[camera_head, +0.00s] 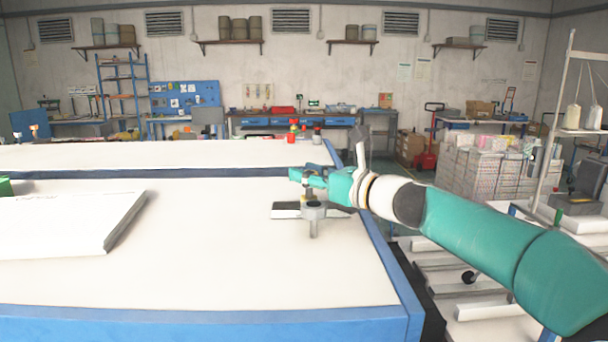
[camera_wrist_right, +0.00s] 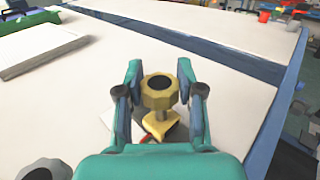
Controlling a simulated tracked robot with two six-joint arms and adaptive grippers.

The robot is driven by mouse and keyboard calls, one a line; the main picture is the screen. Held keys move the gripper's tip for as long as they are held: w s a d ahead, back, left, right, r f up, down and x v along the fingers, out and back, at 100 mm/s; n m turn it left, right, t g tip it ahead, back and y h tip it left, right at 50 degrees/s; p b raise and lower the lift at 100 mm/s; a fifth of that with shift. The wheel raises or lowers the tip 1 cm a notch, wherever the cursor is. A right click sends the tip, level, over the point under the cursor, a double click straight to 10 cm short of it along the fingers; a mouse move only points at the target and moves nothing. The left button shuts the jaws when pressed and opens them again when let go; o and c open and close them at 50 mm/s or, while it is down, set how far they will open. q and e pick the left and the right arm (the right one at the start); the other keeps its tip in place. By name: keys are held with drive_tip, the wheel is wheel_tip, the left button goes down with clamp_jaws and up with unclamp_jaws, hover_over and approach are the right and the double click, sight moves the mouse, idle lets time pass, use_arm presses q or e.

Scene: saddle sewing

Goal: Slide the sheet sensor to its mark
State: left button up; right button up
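A brass-coloured knob on a small brass foot (camera_wrist_right: 159,92), which I take to be the sheet sensor, stands between the fingers of my right gripper (camera_wrist_right: 160,78) in the right wrist view. The fingers flank the knob closely on both sides; whether they press on it is not clear. In the head view my right gripper (camera_head: 303,177) reaches in from the right, low over the table. A flat dark and pale plate (camera_head: 287,211) lies below it. A bit of red shows beside the brass foot; whether it is the mark I cannot tell. My left gripper is out of view.
A grey round-topped post (camera_head: 314,213) stands just in front of the gripper. A thick white slab (camera_head: 70,222) lies on the left of the white, blue-edged table (camera_head: 200,280). The front middle of the table is clear. Red-topped items (camera_head: 293,130) stand at the far edge.

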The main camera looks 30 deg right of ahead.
drive_tip(key=o, duration=0.4)
drive_tip(key=shift+d, duration=0.1)
drive_tip(key=v, duration=1.2)
